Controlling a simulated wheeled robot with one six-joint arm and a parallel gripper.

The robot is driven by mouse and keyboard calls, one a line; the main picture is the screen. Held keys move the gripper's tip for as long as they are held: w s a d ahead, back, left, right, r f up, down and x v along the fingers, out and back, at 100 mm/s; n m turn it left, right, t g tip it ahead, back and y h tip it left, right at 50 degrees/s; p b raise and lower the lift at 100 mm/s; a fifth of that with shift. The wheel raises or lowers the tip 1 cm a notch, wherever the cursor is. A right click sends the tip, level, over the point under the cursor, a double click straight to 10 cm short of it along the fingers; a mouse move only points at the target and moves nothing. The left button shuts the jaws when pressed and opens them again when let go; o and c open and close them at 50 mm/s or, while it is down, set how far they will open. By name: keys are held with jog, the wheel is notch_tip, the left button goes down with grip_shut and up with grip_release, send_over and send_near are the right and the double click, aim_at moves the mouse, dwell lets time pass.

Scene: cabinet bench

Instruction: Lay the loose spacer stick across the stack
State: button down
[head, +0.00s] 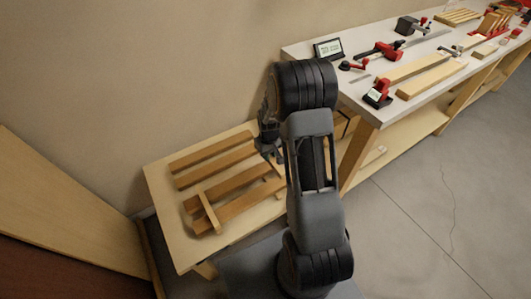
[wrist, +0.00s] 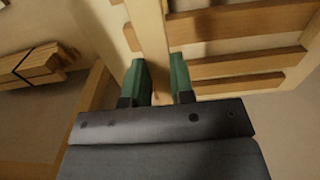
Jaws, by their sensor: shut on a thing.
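My gripper (head: 268,150) hangs over the right end of the stack in the head view, partly behind my own arm. In the wrist view its two green fingers (wrist: 160,78) stand on either side of a pale spacer stick (wrist: 149,38) and are shut on it. The stick runs away from the fingers, beside the ends of the stacked boards (wrist: 235,67). In the head view the stack (head: 212,152) is several brown boards lying side by side on a low pale table. Another spacer stick (head: 209,212) lies across the nearer boards at their left end. Whether the held stick touches the boards is unclear.
The low table (head: 165,205) has bare room left of the stack. A long white workbench (head: 335,80) with clamps, boards and small displays stands at the right. A wood bundle (wrist: 40,65) shows at the left of the wrist view. A large panel (head: 70,200) leans at the far left.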

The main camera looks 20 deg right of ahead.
jog(key=shift+a+f+b, duration=0.15)
jog(key=shift+f+b, duration=3.35)
jog(key=shift+f, duration=1.3)
jog(key=shift+f, duration=0.2)
jog(key=shift+f+b, duration=0.35)
jog(key=shift+b, duration=0.05)
jog(key=c, duration=0.9)
grip_release()
jog(key=shift+c, duration=0.6)
jog(key=shift+r, duration=0.1)
